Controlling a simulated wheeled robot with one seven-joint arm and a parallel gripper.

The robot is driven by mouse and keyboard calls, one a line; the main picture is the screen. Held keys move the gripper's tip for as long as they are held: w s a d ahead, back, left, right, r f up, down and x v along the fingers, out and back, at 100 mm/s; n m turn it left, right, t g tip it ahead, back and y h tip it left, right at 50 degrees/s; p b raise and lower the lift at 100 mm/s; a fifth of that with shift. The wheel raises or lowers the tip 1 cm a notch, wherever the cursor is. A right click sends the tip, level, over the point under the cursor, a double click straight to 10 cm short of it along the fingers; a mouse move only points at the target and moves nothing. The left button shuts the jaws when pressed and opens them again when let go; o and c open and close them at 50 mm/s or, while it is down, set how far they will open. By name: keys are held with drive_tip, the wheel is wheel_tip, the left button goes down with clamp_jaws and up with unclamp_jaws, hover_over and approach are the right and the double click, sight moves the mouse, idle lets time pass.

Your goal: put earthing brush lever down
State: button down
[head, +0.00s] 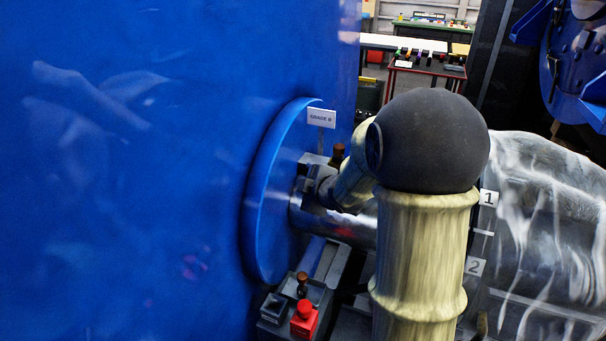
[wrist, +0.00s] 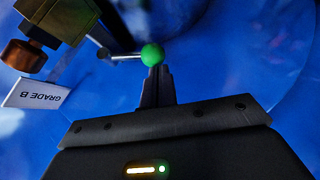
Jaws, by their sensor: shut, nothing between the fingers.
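The earthing brush lever shows in the wrist view as a thin metal rod ending in a green ball knob (wrist: 152,54). The rod runs left from the knob to a bracket beside a dark block. My gripper (wrist: 155,72) is shut with nothing between its fingers. Its fingertips are right at the green knob, just below it in the picture; I cannot tell whether they touch it. In the head view my own arm covers the gripper and the lever.
A "GRADE B" sign (head: 321,117) stands by the blue disc (head: 267,195); it also shows in the wrist view (wrist: 36,94). A copper-brown knob (wrist: 23,56) is close to the lever. A large blue wall fills the left.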

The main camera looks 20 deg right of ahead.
idle(0.8)
drive_tip(key=a+p+v, duration=0.2)
drive_tip(key=a+v, duration=0.1)
drive_tip(key=v, duration=0.9)
drive_tip(key=shift+s+r+p, duration=0.25)
drive_tip(key=shift+s+p, duration=0.15)
drive_tip(key=shift+s, duration=0.05)
drive_tip(key=s+a+f+m+g+h+p, duration=0.1)
drive_tip(key=s+a+f+m+g+h, duration=0.1)
drive_tip(key=s+f+m+g, duration=0.6)
drive_tip(key=s+a+f+m, duration=0.1)
drive_tip(key=s+f+m, duration=0.1)
drive_tip(key=s+m, duration=0.3)
drive_tip(key=shift+s+a+f+m+g, duration=0.15)
drive_tip(key=shift+s+f+m+g, duration=0.15)
drive_tip(key=shift+f, duration=0.1)
